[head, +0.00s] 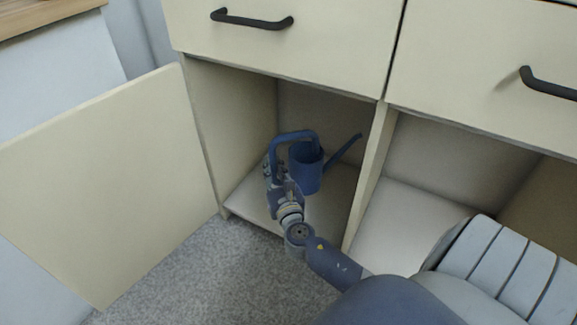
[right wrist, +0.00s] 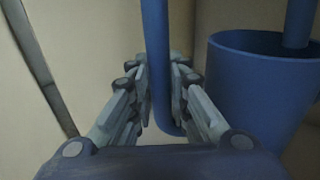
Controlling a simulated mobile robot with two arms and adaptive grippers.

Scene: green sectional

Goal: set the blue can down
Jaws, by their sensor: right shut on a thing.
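The blue can (head: 309,177) is a watering can with a looped handle and a thin spout pointing right. It is inside the left cabinet compartment and looks upright. My right gripper (head: 272,167) reaches into the compartment and is shut on the can's handle. In the right wrist view, the fingers (right wrist: 162,88) sit on both sides of the vertical handle bar, and the can's body (right wrist: 255,95) is to the right. I cannot tell whether the can's base touches the shelf (head: 335,199) or hangs just above it. My left gripper is not in view.
An open cabinet door (head: 110,185) stands at the left. A divider (head: 370,175) separates this compartment from an empty-looking one (head: 405,215) at the right. Closed drawers with black handles (head: 252,20) are above. Grey carpet (head: 215,275) lies in front.

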